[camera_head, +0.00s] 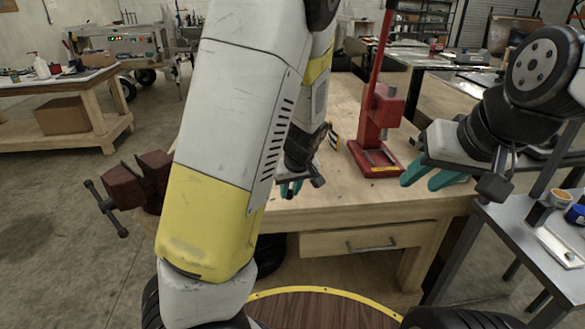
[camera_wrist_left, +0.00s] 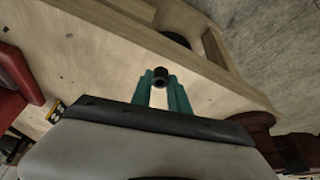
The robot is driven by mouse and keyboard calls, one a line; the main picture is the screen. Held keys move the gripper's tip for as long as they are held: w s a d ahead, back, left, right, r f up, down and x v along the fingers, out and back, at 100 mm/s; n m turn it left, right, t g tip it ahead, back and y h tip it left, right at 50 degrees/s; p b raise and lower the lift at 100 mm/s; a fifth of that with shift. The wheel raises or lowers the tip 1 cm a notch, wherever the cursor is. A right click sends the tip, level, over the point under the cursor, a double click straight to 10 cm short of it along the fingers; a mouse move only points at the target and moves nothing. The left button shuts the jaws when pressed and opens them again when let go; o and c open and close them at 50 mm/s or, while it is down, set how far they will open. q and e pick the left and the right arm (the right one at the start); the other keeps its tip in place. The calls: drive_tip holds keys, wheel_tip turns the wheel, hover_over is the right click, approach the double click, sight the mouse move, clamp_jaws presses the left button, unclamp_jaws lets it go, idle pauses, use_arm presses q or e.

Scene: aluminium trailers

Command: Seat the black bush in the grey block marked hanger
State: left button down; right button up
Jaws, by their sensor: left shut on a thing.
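The black bush (camera_wrist_left: 160,74) is a small dark ring with a hole, held at the tips of the teal fingers of my left gripper (camera_wrist_left: 159,93) in the left wrist view. In the head view my left gripper (camera_head: 291,188) is partly hidden behind my left arm, near the front edge of the wooden workbench (camera_head: 350,200); I cannot make out the bush there. My right gripper (camera_head: 427,180) has its teal fingers apart and looks empty, above the bench's right side. I cannot make out a grey block marked hanger in either view.
A red press (camera_head: 376,130) stands on the workbench between my grippers. A dark red vise (camera_head: 148,180) is at the bench's left end. A yellow-and-black item (camera_head: 334,136) lies near the press. A metal side table (camera_head: 540,250) with small cups stands at the right.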

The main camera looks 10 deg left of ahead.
use_arm(q)
drive_tip(key=shift+w+r, duration=0.1)
drive_tip(key=shift+w, duration=0.2)
drive_tip(key=w+a, duration=0.2)
drive_tip(key=w, duration=0.2)
drive_tip(key=w+a+f, duration=0.1)
drive_tip(key=w+a, duration=0.1)
drive_tip(key=w, duration=0.2)
drive_tip(key=w+a, duration=0.2)
drive_tip(key=w, duration=0.3)
drive_tip(key=shift+a+f, duration=0.2)
drive_tip(key=shift+a, duration=0.2)
drive_tip(key=shift+s+d+x, duration=0.1)
drive_tip(key=shift+d+x, duration=0.05)
drive_tip(key=shift+x, duration=0.7)
drive_tip(key=shift+s+d+x, duration=0.1)
drive_tip(key=shift+s+x, duration=0.05)
drive_tip(key=shift+x, duration=0.75)
drive_tip(key=shift+f, duration=0.2)
drive_tip(key=shift+f, duration=0.15)
drive_tip(key=c, duration=1.3)
unclamp_jaws()
drive_tip(key=shift+o, duration=0.2)
